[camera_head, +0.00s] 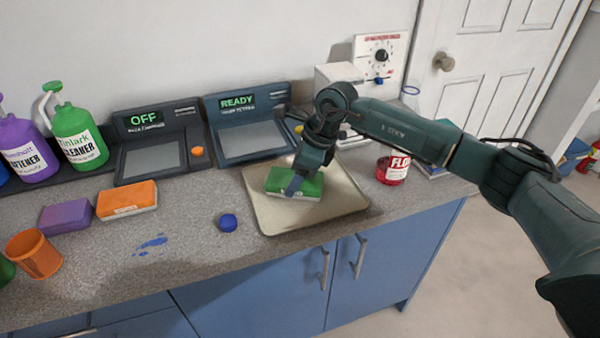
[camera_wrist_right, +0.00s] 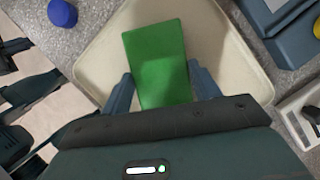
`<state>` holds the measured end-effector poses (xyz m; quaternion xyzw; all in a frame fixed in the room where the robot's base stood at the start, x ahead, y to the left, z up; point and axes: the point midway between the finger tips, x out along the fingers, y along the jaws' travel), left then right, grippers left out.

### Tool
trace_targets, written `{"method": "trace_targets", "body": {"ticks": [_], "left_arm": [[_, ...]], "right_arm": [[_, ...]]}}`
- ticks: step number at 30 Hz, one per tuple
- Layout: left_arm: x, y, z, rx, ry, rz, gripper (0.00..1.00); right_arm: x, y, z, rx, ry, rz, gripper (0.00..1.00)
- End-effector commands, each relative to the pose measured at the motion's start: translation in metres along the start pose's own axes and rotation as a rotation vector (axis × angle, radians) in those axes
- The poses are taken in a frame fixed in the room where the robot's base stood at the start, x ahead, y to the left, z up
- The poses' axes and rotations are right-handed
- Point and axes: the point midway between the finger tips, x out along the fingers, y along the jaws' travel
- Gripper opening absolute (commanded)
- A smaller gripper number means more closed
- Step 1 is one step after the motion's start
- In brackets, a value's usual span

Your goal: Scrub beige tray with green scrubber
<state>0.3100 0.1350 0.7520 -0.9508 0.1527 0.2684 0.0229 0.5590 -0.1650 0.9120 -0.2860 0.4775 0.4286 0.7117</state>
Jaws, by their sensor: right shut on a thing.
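The beige tray (camera_head: 340,208) lies on the grey counter near its front edge, and it also shows in the right wrist view (camera_wrist_right: 228,70). The green scrubber (camera_head: 309,188) is over the tray, near its middle; I cannot tell whether it touches the tray. My right gripper (camera_head: 297,184) comes down on the scrubber from above and is shut on it. In the right wrist view the green scrubber (camera_wrist_right: 158,62) sits between the two fingers. No stain shows on the visible part of the tray. My left gripper is not in view.
A blue cap (camera_head: 228,222) stands left of the tray, with orange (camera_head: 127,200) and purple (camera_head: 66,217) blocks farther left. A READY device (camera_head: 246,128) stands behind the tray. A red jar (camera_head: 392,170) is at its right. An orange cup (camera_head: 35,254) is at far left.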

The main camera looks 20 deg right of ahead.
Motion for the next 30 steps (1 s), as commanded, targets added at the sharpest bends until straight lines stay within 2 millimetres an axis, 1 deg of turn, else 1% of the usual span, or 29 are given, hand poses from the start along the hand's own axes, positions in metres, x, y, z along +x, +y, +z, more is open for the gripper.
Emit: {"method": "trace_targets", "body": {"ticks": [5,21,24,30], "left_arm": [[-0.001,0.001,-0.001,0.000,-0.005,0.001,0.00],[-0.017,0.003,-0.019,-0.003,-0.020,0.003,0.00],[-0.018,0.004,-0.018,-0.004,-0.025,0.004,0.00],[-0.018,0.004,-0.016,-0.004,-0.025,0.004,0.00]], "right_arm": [[-0.005,0.000,0.003,-0.001,-0.002,-0.001,0.40],[-0.054,0.000,0.022,-0.001,-0.003,-0.001,0.40],[-0.057,0.000,0.024,-0.001,-0.003,-0.001,0.40],[-0.057,0.000,0.023,0.000,-0.003,-0.001,0.40]]}}
